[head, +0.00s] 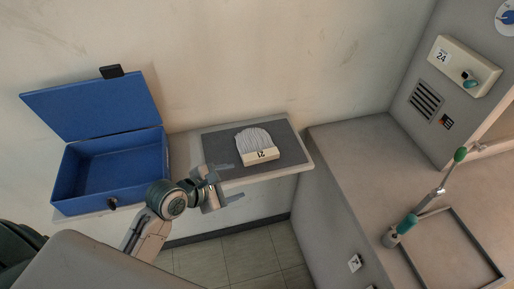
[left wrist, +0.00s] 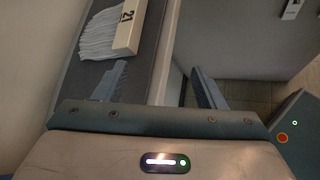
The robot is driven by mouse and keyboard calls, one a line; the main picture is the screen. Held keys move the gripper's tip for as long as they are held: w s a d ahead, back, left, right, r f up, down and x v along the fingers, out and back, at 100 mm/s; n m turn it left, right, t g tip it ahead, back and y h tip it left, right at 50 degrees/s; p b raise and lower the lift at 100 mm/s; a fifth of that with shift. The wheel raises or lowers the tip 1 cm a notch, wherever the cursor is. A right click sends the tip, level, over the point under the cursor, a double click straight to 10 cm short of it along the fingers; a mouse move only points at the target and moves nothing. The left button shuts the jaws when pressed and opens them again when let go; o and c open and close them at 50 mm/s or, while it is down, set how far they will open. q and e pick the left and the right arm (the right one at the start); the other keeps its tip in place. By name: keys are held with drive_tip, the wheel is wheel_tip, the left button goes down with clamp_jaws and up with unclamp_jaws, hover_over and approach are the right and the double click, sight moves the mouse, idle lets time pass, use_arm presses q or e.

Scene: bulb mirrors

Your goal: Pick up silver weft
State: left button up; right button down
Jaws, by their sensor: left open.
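The silver weft (head: 253,138) lies on a dark grey mat (head: 287,150) on the shelf, its strands fanned toward the wall. Its cream block (head: 261,156), marked 21, faces the front edge. In the left wrist view the weft's pale strands (left wrist: 98,35) and its block (left wrist: 129,27) show at the upper left. My left gripper (head: 236,182) is open and empty, in front of and a little left of the weft, apart from it. It also shows in the left wrist view (left wrist: 160,85), with its two fingers spread. My right gripper is not in view.
An open blue box (head: 110,172), empty inside, stands on the shelf (head: 184,150) at left, its lid leaning back. At right is a beige machine with a cream block marked 24 (head: 463,66) and a teal-handled lever (head: 425,205). Tiled floor (head: 230,251) shows below.

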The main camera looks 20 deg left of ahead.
sight(265, 153)
use_arm(q)
drive_tip(key=w+r+n, duration=0.1)
drive_tip(key=n, duration=0.1)
drive_tip(key=w+r+n+h, duration=0.1)
drive_tip(key=n, duration=0.1)
drive_tip(key=w+r+n+t, duration=0.1)
drive_tip(key=n, duration=0.1)
drive_tip(key=shift+w+d+r+h, duration=0.1)
drive_tip(key=shift+w+d+h, duration=0.05)
drive_tip(key=shift+h, duration=0.15)
drive_tip(key=shift+w+d, duration=0.1)
drive_tip(key=shift+w, duration=0.15)
drive_tip(key=x, duration=0.5)
drive_tip(key=shift+r+p, duration=0.1)
drive_tip(key=shift+p, duration=0.2)
drive_tip(key=x, duration=0.1)
drive_tip(key=p+x, duration=0.1)
drive_tip(key=x, duration=0.2)
drive_tip(key=shift+w, duration=0.6)
drive_tip(key=shift+w+f, duration=0.2)
drive_tip(key=shift+w, duration=0.05)
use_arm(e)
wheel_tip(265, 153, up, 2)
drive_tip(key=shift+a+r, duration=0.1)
use_arm(q)
drive_tip(key=shift+s, duration=0.1)
drive_tip(key=shift+c, duration=0.4)
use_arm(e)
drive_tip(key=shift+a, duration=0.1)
